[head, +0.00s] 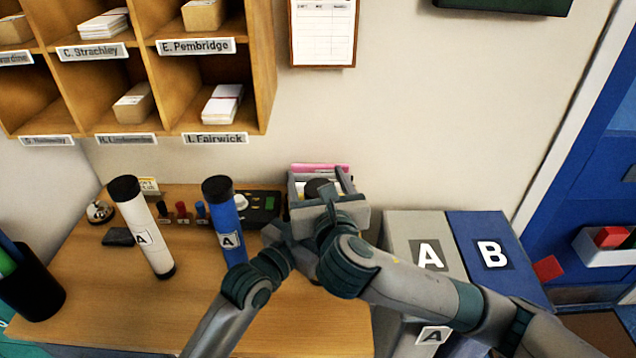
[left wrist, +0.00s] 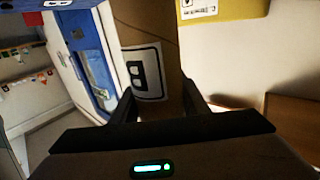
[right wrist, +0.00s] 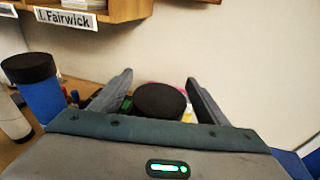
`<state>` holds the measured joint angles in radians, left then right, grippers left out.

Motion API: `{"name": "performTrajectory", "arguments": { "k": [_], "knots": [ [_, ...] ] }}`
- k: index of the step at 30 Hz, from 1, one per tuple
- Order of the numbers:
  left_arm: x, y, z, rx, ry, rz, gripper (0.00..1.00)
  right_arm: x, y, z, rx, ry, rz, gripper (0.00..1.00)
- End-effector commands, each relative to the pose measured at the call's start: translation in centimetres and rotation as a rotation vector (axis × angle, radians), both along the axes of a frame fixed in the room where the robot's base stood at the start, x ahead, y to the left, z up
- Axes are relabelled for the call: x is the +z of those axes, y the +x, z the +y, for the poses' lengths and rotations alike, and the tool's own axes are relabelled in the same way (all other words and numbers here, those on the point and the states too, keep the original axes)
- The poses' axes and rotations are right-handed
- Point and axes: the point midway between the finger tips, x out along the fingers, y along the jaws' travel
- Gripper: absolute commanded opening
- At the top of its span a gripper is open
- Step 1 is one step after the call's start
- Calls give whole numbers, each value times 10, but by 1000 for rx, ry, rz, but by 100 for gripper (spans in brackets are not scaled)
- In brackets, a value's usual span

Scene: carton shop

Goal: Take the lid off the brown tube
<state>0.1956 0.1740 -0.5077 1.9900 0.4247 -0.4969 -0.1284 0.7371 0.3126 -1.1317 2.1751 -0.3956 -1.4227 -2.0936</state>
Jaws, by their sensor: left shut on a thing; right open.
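The brown tube (left wrist: 150,28) fills the middle of the left wrist view and carries a label that looks like a B, turned sideways. My left gripper (left wrist: 160,98) is shut on the tube's body. Its jaws are hidden behind my right arm in the head view. The black lid (right wrist: 160,101) shows between the fingers of my right gripper (right wrist: 158,78). That gripper is open, with a finger on each side of the lid and visible gaps. In the head view the lid (head: 318,187) is partly hidden by my right gripper, and the brown body is hidden.
A white tube (head: 148,235) and a blue tube (head: 226,222), both black-capped and labelled A, stand on the wooden desk (head: 110,300). Grey A (head: 408,232) and blue B (head: 485,228) bins stand at right. Pigeonholes (head: 265,75) hang above left. A dark pen holder (head: 30,285) stands at left.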

Motion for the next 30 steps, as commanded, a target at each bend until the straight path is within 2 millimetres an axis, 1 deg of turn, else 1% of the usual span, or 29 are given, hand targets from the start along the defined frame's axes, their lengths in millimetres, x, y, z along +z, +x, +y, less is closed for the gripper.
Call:
{"name": "performTrajectory", "arguments": {
  "k": [5, 6, 8, 9, 12, 30],
  "knots": [
    [0, 0, 0, 0, 0, 0, 1, 0, 0, 0, 0, 0, -1, 68],
    [0, 0, 0, 0, 0, 0, 1, 0, 0, 0, 0, 0, -1, 66],
    [0, 0, 0, 0, 0, 0, 1, 0, 0, 0, 0, 0, -1, 52],
    [0, 0, 0, 0, 0, 0, 1, 0, 0, 0, 0, 0, -1, 42],
    [0, 0, 0, 0, 0, 0, 1, 0, 0, 0, 0, 0, -1, 19],
    [0, 0, 0, 0, 0, 0, 1, 1, 0, 0, 0, 0, -1, 19]
  ]
}}
